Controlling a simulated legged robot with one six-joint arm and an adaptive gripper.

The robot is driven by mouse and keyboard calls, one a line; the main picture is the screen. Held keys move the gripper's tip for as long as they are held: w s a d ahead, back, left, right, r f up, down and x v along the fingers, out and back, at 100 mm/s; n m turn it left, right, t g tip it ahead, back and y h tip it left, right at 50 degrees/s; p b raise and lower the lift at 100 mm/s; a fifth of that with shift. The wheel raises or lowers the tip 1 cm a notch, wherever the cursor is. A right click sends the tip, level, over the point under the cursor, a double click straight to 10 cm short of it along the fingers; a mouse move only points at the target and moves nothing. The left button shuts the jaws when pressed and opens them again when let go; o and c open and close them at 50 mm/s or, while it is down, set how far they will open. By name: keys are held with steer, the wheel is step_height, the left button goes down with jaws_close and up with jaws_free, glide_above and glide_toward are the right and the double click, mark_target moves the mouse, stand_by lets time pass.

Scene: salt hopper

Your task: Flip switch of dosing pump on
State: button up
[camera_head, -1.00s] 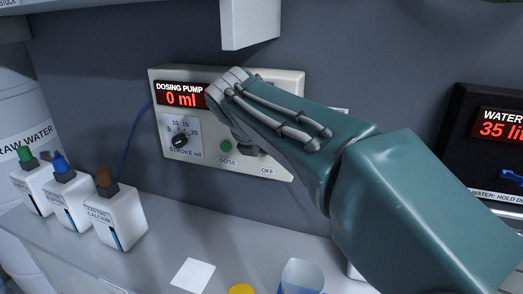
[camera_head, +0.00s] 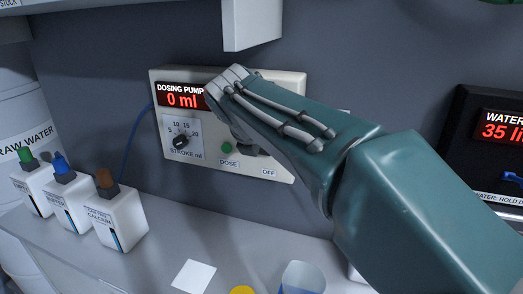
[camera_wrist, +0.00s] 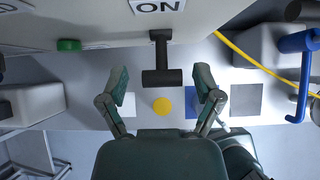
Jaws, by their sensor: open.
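The dosing pump (camera_head: 291,87) is a pale box on the wall with a red "0 ml" display, a stroke dial and a green dose button (camera_head: 226,147). Its switch (camera_wrist: 162,62) is a dark T-shaped lever, seen in the wrist view below the "ON" label (camera_wrist: 158,5). My gripper (camera_wrist: 163,88) is open and empty, with one finger on each side of the lever's crossbar and visible gaps to both. In the head view my gripper (camera_head: 232,100) covers the pump's middle and hides most of the switch; the "OFF" label (camera_head: 268,173) shows below.
Several white bottles with coloured caps (camera_head: 115,219) stand at the left of the shelf. A white square (camera_head: 194,276), a yellow disc (camera_head: 241,290) and a clear cup (camera_head: 302,277) are below the pump. A dark water panel (camera_head: 466,135) is at the right. A cabinet corner (camera_head: 250,25) hangs above.

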steer(key=v, duration=1.1)
steer(key=shift+a, duration=0.2)
steer(key=shift+d, duration=0.1)
steer(key=s+d+f+m+g+y, duration=0.1)
steer(key=s+d+f+m, duration=0.7)
steer(key=m, duration=0.8)
steer(key=s+d+f+m+y, duration=0.1)
steer(key=s+d+f+m, duration=0.8)
steer(key=f+m, duration=0.6)
steer(key=shift+s+f+m+g+y, duration=0.25)
steer(key=shift+s+m+g, duration=0.2)
steer(key=shift+s, duration=0.45)
steer(key=shift+r, duration=0.1)
